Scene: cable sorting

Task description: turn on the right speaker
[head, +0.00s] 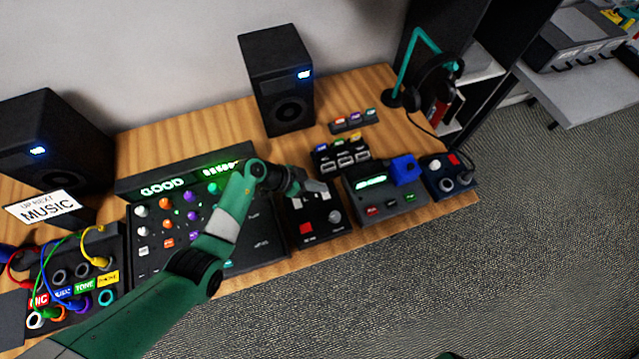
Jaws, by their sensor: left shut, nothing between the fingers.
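The right speaker (262,52) is a black box standing at the back of the wooden desk, with a blue-white light lit on its front. The left speaker (62,135) at the far left also shows a lit blue-white light. My left gripper (318,190) is shut and empty. It is over a small black box (318,232) with a red button and a grey knob, in front of the right speaker and apart from it. My right gripper is not in view.
A mixer (262,232) with coloured knobs and a green "GOOD" display lies under my left arm. A cable patch panel (75,300) is at lower left. Bare desk shows around the right speaker.

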